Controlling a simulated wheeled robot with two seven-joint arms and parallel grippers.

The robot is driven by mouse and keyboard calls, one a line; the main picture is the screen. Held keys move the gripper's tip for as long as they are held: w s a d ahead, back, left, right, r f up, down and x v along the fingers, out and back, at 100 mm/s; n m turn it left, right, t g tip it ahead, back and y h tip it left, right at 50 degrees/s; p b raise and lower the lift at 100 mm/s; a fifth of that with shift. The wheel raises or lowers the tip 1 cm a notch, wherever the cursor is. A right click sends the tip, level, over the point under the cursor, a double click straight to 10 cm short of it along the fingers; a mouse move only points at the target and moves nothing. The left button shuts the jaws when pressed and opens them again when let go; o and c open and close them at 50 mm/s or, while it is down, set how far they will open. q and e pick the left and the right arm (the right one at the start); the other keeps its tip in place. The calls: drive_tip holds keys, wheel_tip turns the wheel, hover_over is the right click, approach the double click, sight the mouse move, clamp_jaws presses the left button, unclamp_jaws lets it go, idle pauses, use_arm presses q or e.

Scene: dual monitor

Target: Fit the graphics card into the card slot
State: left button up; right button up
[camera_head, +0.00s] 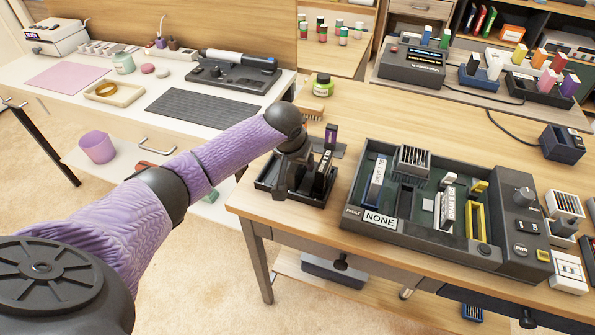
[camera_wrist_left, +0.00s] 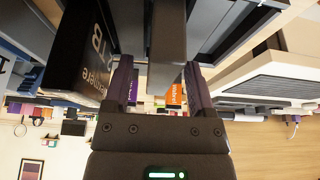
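My left gripper (camera_head: 303,178) is over a small dark tray (camera_head: 268,185) on the table's left part, among upright dark cards (camera_head: 322,172). In the left wrist view its fingers (camera_wrist_left: 160,85) are apart, on either side of a dark grey upright slab (camera_wrist_left: 167,45). A gap shows on the slab's left side. I cannot tell whether this slab is the graphics card. A black block with white lettering (camera_wrist_left: 80,55) stands beside the left finger. The dark console (camera_head: 425,240) with slots and a "NONE" display (camera_head: 380,220) is to the right. A yellow-framed slot (camera_head: 483,225) is on it. My right gripper is not in view.
A finned block (camera_head: 412,160) and a blue-and-white labelled module (camera_head: 377,178) stand in the console. A brush (camera_head: 308,112) and a green jar (camera_head: 322,85) are behind the tray. A white bench (camera_head: 130,95) is at left.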

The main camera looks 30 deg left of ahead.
use_arm(q)
clamp_jaws()
